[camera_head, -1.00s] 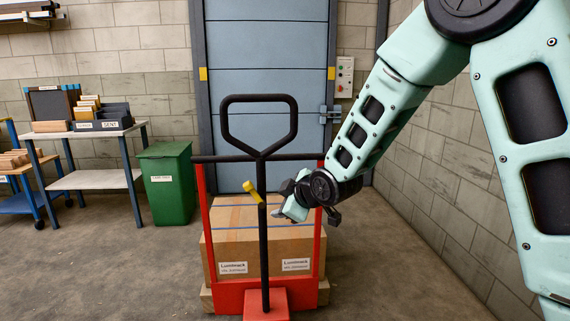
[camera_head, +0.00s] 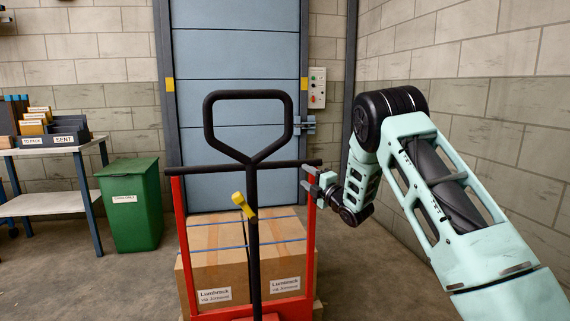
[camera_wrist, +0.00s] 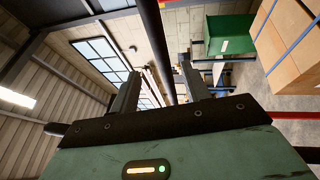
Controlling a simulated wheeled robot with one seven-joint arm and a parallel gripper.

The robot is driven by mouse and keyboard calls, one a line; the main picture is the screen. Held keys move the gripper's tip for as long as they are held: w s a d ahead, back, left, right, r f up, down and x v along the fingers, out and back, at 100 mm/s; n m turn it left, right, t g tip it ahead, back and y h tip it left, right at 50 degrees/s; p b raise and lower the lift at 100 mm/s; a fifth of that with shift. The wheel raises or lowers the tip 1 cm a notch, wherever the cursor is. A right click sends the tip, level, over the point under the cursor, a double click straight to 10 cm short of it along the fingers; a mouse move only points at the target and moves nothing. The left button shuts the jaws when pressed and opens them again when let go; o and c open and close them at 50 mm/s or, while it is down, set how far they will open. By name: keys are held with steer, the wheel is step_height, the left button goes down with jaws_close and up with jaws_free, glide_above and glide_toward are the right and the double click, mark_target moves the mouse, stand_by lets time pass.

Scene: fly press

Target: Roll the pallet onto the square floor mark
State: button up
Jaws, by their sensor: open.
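A red hand pallet truck (camera_head: 183,245) stands in front of me, with a black looped handle (camera_head: 247,96) on an upright post and a black crossbar (camera_head: 205,168). Its pallet carries cardboard boxes (camera_head: 215,265) strapped in blue. A yellow lever (camera_head: 243,205) sits on the post. My gripper (camera_head: 309,186) is open and empty, just below the crossbar's right end, beside the red frame. In the wrist view my open fingers (camera_wrist: 158,90) point toward a dark bar (camera_wrist: 156,45) that shows between them; contact cannot be told. The square floor mark is not in view.
A green bin (camera_head: 132,205) stands left of the load, near a table (camera_head: 50,203) with file trays. A blue door (camera_head: 235,60) and a wall control box (camera_head: 317,88) are behind. A block wall (camera_head: 510,120) bounds the right side.

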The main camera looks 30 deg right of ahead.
mark_target(286, 162)
steer(key=x, duration=1.2)
steer(key=shift+w+r+p, duration=0.1)
steer(key=shift+w+p, duration=0.15)
steer(key=shift+p, duration=0.15)
jaws_close()
